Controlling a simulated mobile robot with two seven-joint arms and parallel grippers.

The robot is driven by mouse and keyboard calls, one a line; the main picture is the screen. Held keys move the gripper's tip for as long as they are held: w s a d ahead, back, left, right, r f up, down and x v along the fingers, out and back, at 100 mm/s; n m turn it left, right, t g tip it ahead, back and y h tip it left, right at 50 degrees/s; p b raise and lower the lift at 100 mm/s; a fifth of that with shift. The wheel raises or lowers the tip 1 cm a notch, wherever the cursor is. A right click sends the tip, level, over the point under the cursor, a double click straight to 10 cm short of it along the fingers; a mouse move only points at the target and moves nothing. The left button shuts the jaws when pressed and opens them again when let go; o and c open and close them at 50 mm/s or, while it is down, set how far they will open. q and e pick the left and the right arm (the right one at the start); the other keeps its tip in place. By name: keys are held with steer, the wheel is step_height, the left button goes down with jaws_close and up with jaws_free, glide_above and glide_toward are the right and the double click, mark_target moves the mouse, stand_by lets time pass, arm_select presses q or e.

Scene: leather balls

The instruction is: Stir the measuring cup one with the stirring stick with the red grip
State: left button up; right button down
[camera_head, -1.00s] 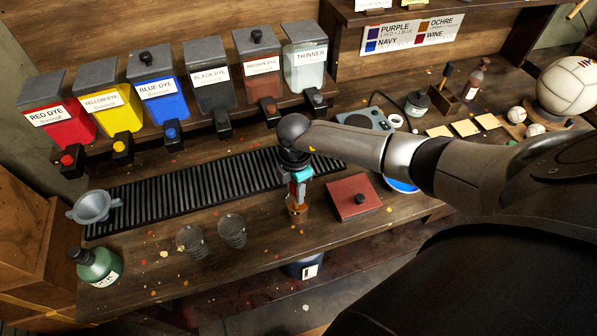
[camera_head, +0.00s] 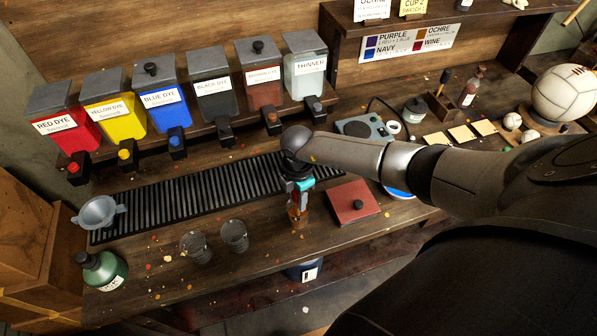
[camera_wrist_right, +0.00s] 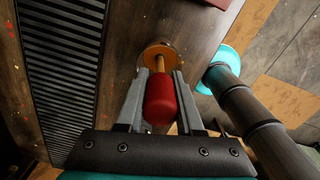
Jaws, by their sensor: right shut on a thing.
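My right gripper (camera_head: 298,190) points down over the front half of the workbench. In the right wrist view its two fingers (camera_wrist_right: 160,98) are shut on the red grip (camera_wrist_right: 161,100) of the stirring stick. The stick's thin shaft (camera_wrist_right: 160,63) runs from the grip into a round cup of orange-brown liquid (camera_wrist_right: 151,50). This cup (camera_head: 297,217) also shows below my gripper in the head view, partly hidden. Two clear, empty-looking measuring cups (camera_head: 195,246) (camera_head: 234,237) stand to its left. No readable label tells which cup is one. My left gripper is not in view.
Dye dispensers (camera_head: 165,108) line the back, behind a black slatted drip grate (camera_head: 190,195). A dark red box-like thing (camera_head: 350,202) lies right of the cup. A grey funnel (camera_head: 97,211) and green bottle (camera_head: 103,270) stand left. The bench's front edge is close to the cups.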

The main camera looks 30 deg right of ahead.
steer(key=shift+r, duration=4.5)
steer(key=shift+r, duration=2.5)
steer(key=shift+f, duration=0.1)
